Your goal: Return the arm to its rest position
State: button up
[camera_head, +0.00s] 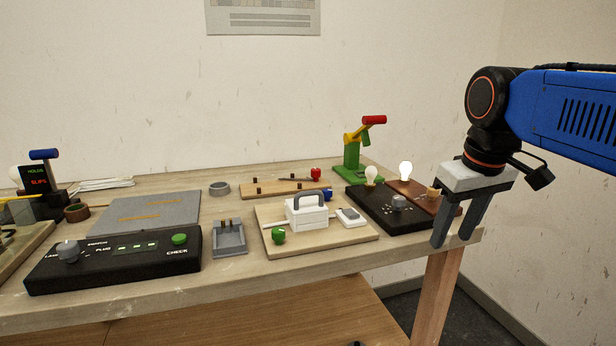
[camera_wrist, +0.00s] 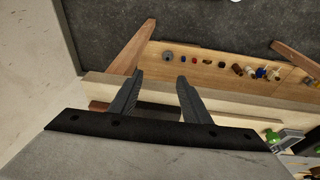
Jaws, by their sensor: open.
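My gripper (camera_head: 453,240) is at the right end of the table, in front of its right front corner, with its fingers pointing down. Its two fingers stand apart with nothing between them. In the wrist view my gripper (camera_wrist: 158,88) shows as two spread dark fingers, empty, over the table edge. My blue arm reaches in from the right in the head view.
A lower shelf (camera_wrist: 205,65) carries several small parts. Floor right of the table is clear.

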jog(key=s+d+f+m+t, duration=0.1)
jog(key=s+f, duration=0.5)
jog(key=f, duration=0.3)
jog(key=s+d+f+m+t, duration=0.1)
jog(key=s+f+m, duration=0.1)
jog(key=s+f, duration=0.4)
notch_tip(320, 180, down, 4)
jog(key=shift+s, duration=0.1)
dwell(0.9)
